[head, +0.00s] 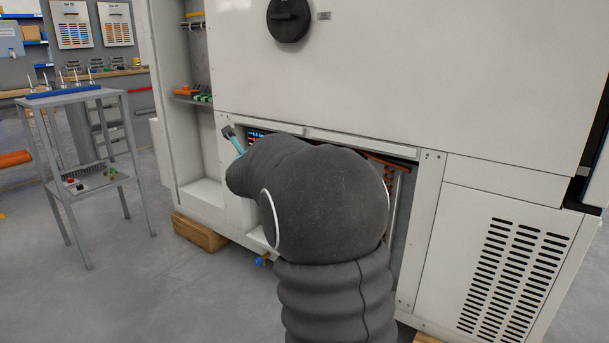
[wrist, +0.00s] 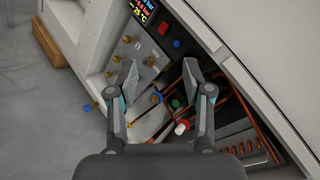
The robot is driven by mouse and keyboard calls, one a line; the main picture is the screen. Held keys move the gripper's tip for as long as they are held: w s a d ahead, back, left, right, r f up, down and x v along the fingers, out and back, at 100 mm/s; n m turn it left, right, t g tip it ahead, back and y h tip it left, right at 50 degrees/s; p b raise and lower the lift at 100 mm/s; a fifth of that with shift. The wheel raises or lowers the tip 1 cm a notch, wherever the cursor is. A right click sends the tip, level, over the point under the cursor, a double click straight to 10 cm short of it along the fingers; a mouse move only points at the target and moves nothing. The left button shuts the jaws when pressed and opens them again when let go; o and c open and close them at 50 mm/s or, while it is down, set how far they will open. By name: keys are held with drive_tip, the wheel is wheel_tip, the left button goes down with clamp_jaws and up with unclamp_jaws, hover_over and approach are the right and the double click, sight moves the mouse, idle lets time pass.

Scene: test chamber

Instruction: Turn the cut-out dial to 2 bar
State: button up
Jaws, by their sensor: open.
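My gripper (wrist: 160,75) is open and empty in the wrist view. Its two fingers point into the open bay of a white cabinet, with copper pipes and small fittings beyond them. I cannot tell which of these is the cut-out dial, and no scale is readable. In the head view, my dark arm hides most of the bay; part of my gripper (head: 233,139) shows at its left.
A lit display (wrist: 146,9) with bar and °C readings sits at the bay's top. A metal panel (wrist: 137,55) carries brass fittings; a red switch (wrist: 163,28) and another blue knob (wrist: 177,43) are nearby. Copper pipes (wrist: 240,100) run along the right.

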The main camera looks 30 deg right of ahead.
drive_tip(key=w+d+f+m+g+h+b, duration=0.1)
drive_tip(key=d+f+m+g+h+b, duration=0.2)
drive_tip(key=d+f+m+g+h, duration=0.9)
drive_tip(key=w+d+m+t+y+p, duration=0.1)
drive_tip(key=w+d+m+t+y, duration=0.1)
drive_tip(key=d, duration=0.6)
drive_tip(key=w+d+f+m+t+y+p, duration=0.1)
drive_tip(key=w+d+m+t, duration=0.1)
drive_tip(key=d, duration=0.7)
drive_tip(key=shift+w+m+y, duration=0.4)
drive_tip(key=shift+w+m, duration=0.25)
drive_tip(key=shift+m, duration=0.15)
clamp_jaws()
